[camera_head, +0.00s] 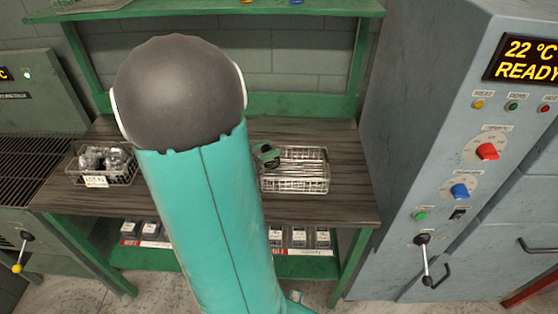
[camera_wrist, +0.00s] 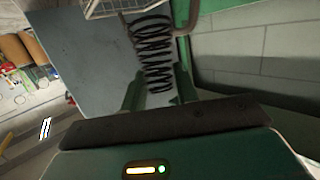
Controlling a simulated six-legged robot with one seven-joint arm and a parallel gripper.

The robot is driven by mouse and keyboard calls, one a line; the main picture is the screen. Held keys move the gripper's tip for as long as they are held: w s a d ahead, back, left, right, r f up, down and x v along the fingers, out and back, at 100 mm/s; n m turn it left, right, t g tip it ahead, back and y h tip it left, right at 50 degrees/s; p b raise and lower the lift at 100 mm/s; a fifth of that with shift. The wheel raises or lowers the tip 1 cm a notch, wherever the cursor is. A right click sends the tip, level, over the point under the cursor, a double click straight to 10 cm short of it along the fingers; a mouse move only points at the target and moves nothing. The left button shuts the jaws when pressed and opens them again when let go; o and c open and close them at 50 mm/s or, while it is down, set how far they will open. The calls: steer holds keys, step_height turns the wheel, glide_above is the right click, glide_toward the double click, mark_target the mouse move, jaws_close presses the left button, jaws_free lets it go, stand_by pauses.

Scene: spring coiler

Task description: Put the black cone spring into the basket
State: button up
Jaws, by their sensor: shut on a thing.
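The black cone spring (camera_wrist: 152,40) shows in the wrist view as a dark open coil between the two green fingers of my gripper (camera_wrist: 158,80). My gripper is shut on it, and the coil sticks out past the fingertips. A wire basket (camera_wrist: 112,9) shows at the top edge of the wrist view, just beyond the spring's far end. In the head view a wire basket (camera_head: 296,186) with thin metal rods in it stands on the workbench. A small green and dark part of my gripper (camera_head: 267,155) shows at its left back corner. The spring cannot be made out there.
My arm covers the middle of the dark wooden workbench (camera_head: 345,195). A second wire basket (camera_head: 130,172) with a tag and bagged items stands at the left. A green shelf (camera_head: 330,8) hangs above. A grey control cabinet (camera_head: 400,130) stands right of the bench.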

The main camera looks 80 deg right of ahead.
mark_target(265, 164)
steer(key=f, duration=0.1)
steer(key=d+f, duration=0.1)
steer(key=s+f, duration=0.1)
steer(key=f, duration=0.1)
steer(key=shift+d, duration=0.35)
steer(key=shift+s+f, duration=0.15)
steer(key=shift+d+f, duration=0.1)
steer(key=shift+f, duration=0.4)
steer(key=shift+s+d+f, duration=0.15)
steer(key=shift+f, duration=0.1)
steer(key=shift+s+d+r+t+y, duration=0.2)
steer(key=shift+s+r+t+y, duration=0.1)
steer(key=shift+y, duration=0.1)
steer(key=shift+s+d+f+t+y, duration=0.15)
steer(key=shift+d+f+t+y, duration=0.2)
steer(key=shift+f+y, duration=0.15)
steer(key=shift+s+d+f+t+y, duration=0.1)
steer(key=shift+d+f+t+y, duration=0.1)
steer(key=shift+f+t+y, duration=0.25)
steer(key=shift+f, duration=0.1)
steer(key=shift+f, duration=0.35)
